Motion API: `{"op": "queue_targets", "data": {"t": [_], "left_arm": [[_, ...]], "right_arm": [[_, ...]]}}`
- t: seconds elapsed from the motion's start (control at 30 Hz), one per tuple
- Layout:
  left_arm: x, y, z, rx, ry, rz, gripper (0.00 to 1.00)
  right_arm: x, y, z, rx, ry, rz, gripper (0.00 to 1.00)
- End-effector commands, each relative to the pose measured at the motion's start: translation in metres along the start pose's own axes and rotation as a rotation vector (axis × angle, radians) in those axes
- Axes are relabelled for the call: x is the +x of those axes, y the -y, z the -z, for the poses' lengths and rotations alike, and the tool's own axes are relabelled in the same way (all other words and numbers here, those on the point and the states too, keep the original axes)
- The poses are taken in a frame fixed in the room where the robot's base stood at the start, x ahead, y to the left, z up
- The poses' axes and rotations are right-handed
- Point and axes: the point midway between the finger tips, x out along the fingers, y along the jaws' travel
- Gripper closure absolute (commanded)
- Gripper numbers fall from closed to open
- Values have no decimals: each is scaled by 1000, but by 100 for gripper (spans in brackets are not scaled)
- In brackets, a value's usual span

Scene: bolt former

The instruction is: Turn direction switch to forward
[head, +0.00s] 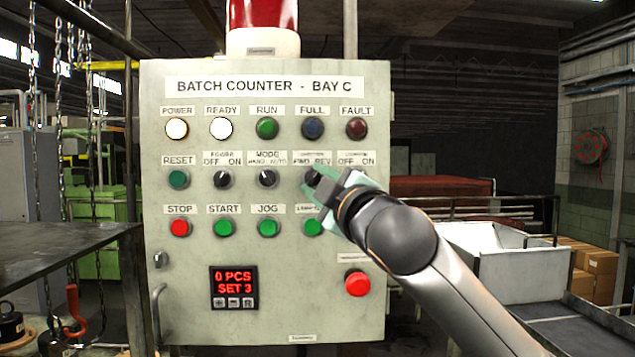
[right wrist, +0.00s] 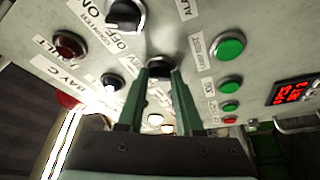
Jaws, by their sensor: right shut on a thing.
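The direction switch (head: 312,177) is a small black rotary knob under a label reading FWD REV, fourth in the switch row of the grey control panel (head: 205,265). My right gripper (head: 316,184) reaches it from the lower right, with pale green fingers shut on the knob. In the right wrist view the knob's dark top (right wrist: 160,66) shows between the two green fingertips (right wrist: 161,76). The fingers hide most of the knob, so I cannot tell which way its pointer is turned. My left gripper is not in view.
Another black OFF/ON knob (right wrist: 125,14) sits close beside the held one. Green buttons (head: 268,228) line the row below. A red mushroom button (head: 357,283) is at the panel's lower right. A dark metal table (head: 60,250) stands left.

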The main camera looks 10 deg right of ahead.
Motion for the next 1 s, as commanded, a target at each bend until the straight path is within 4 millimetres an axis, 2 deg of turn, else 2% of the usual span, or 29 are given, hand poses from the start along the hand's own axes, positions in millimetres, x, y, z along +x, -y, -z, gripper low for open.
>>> {"op": "queue_targets", "data": {"t": [0.37, 1.0], "left_arm": [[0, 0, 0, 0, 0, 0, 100], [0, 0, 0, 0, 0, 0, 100]], "right_arm": [[0, -2, 0, -93, 1, 38, 100], [1, -6, 2, -616, 1, 255, 100]]}}
